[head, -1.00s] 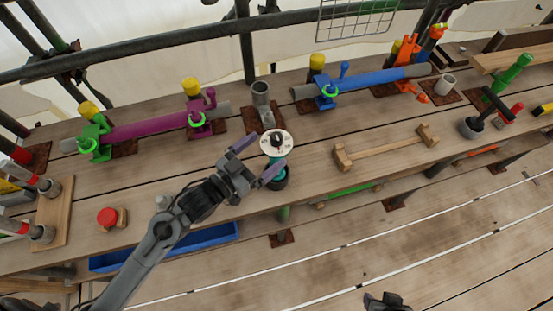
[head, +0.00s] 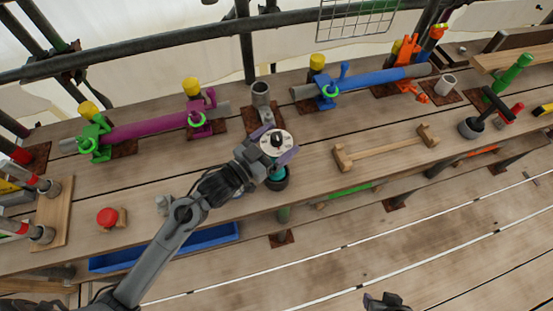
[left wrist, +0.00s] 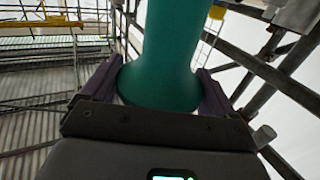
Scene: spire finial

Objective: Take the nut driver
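The nut driver, as I take it, is the upright teal-handled tool with a white dial-like disc (head: 277,143) on top. It stands in a dark round base (head: 277,184) near the front edge of the bench. My left gripper (head: 276,148) is at its handle, below the disc, with a purple finger on either side. In the left wrist view the wide teal handle (left wrist: 168,60) stands between the two fingers (left wrist: 158,92). They look open around it; firm contact does not show. Part of my right gripper (head: 385,302) shows dark at the bottom edge; its opening is unclear.
A wooden rack (head: 386,148) lies to the right and a grey cup (head: 261,95) stands behind. A purple tube (head: 150,124) and a blue tube (head: 375,78) lie in clamps at the back. A red-topped piece (head: 107,217) and blue tray (head: 205,237) are left.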

